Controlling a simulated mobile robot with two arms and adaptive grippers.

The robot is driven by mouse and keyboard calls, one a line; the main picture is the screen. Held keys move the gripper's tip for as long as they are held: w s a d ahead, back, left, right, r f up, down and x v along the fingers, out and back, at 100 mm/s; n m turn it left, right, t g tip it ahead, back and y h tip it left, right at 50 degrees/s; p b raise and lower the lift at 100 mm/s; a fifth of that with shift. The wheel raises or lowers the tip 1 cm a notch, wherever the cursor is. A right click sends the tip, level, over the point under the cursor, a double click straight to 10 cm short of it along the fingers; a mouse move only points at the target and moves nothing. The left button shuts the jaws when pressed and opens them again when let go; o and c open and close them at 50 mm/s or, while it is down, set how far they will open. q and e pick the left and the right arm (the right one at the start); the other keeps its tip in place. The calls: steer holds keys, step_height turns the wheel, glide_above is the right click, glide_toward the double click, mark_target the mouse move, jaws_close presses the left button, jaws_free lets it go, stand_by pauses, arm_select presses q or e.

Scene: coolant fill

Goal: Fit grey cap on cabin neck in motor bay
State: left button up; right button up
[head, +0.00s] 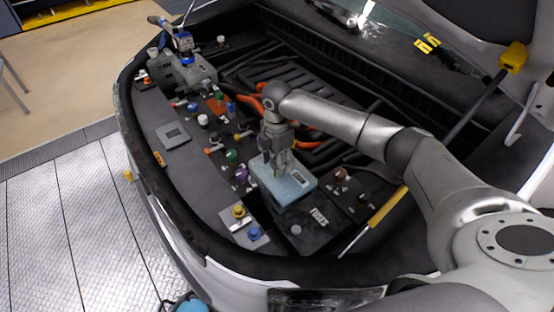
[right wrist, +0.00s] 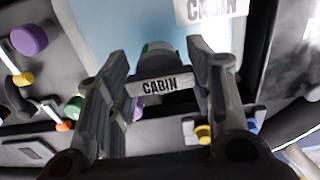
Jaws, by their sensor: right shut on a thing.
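My right gripper (head: 279,168) reaches down over the light blue tank (head: 300,183) in the motor bay. In the right wrist view its two fingers (right wrist: 158,65) are shut on a dark grey cap (right wrist: 158,52). A white plate reading "CABIN" (right wrist: 160,86) shows between the fingers. A second "CABIN" label (right wrist: 212,10) is on the blue tank (right wrist: 120,22). The cap is at the tank's near edge in that view; whether it touches a neck cannot be told, because the fingers and plate hide its underside. My left gripper is not in view.
Several coloured caps line the bay's left side, including a purple one (head: 241,175) and a yellow one (head: 239,210). A black fuse box (head: 310,222) stands beside the tank. A yellow-handled rod (head: 388,206) lies to the right. The open hood (head: 500,30) overhangs the back.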

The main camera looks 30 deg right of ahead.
stand_by(0.6)
steer(key=shift+s+a+m+p, duration=0.1)
steer(key=shift+m+p, duration=0.2)
steer(key=shift+p, duration=0.15)
steer(key=shift+m+p, duration=1.2)
steer(key=shift+p, duration=0.15)
steer(key=shift+m+p, duration=0.7)
steer(key=shift+p, duration=0.05)
steer(key=shift+m+p, duration=0.8)
steer(key=shift+p, duration=0.05)
steer(key=shift+m, duration=0.3)
steer(key=shift+m+p, duration=0.4)
steer(key=shift+p, duration=0.2)
steer(key=shift+m+p, duration=0.6)
steer(key=shift+m, duration=0.1)
